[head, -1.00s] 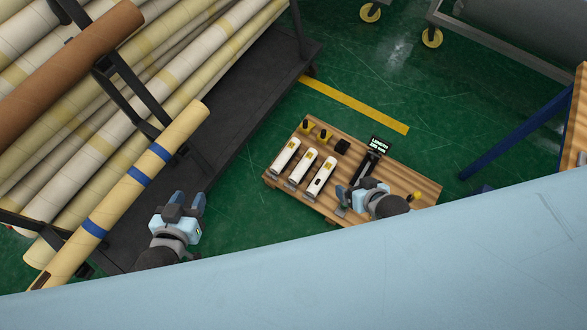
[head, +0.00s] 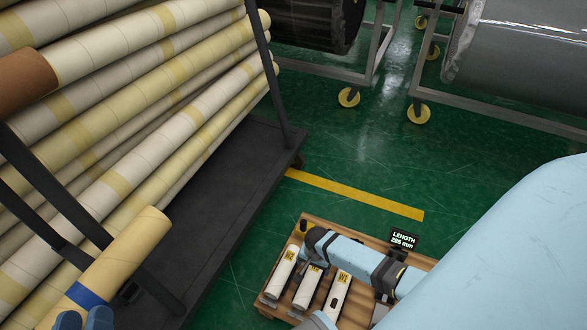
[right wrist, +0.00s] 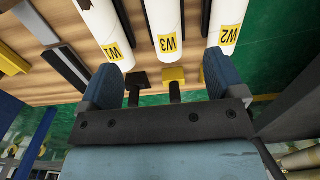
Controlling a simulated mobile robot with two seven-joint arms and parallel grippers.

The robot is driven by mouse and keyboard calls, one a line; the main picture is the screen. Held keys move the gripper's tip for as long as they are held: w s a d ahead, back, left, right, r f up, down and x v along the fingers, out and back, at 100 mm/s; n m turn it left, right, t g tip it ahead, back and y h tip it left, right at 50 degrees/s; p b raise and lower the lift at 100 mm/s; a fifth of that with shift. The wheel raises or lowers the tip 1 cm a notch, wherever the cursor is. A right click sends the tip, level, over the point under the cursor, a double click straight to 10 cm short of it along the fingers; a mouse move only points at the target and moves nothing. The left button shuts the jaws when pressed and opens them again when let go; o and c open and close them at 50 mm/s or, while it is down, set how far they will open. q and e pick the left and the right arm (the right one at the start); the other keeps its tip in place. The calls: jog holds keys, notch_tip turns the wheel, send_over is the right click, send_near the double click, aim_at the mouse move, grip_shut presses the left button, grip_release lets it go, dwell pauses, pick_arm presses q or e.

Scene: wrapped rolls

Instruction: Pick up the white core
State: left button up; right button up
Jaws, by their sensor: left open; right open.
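Several white cores with yellow labels lie side by side on a wooden pallet (head: 312,222): W2 (head: 283,272) at the left, W3 (head: 308,288) in the middle, W1 (head: 338,298) at the right. My right gripper (head: 317,242) is over the labelled far ends, partly hiding W3. In the right wrist view its open, empty fingers (right wrist: 165,85) point toward the cores, with W3 (right wrist: 163,20) lined up between them, W1 (right wrist: 105,30) left and W2 (right wrist: 228,25) right. My left gripper (head: 84,319) is open at the bottom left, only its fingertips showing.
A rack of long wrapped rolls (head: 120,130) fills the left. A black display (head: 403,240) reading LENGTH stands at the pallet's back right. A yellow block (right wrist: 173,75) sits near my right fingers. The green floor behind the pallet is clear around a yellow stripe (head: 350,194).

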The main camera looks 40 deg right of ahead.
aim_at(310, 280)
notch_tip(310, 280, down, 8)
jog(key=b, duration=0.4)
jog(key=shift+w+f+b, duration=0.1)
jog(key=shift+f+b, duration=0.05)
jog(key=shift+b, duration=0.15)
jog(key=shift+f, duration=0.25)
jog(key=f+b, duration=0.2)
jog(key=f, duration=0.1)
jog(key=f+b, duration=0.1)
jog(key=b, duration=0.1)
jog(key=shift+w+a+f, duration=0.1)
jog(key=shift+a+f, duration=0.2)
jog(key=shift+f+b, duration=0.35)
jog(key=shift+f, duration=0.05)
pick_arm(q)
notch_tip(310, 280, down, 5)
jog(key=w+a+m, duration=0.1)
jog(key=w+m, duration=0.1)
jog(key=m, duration=0.2)
jog(key=shift+w+f, duration=0.2)
jog(key=shift+a, duration=0.1)
pick_arm(e)
jog(key=shift+r, duration=0.1)
jog(key=shift+c, duration=0.4)
jog(key=c, duration=1)
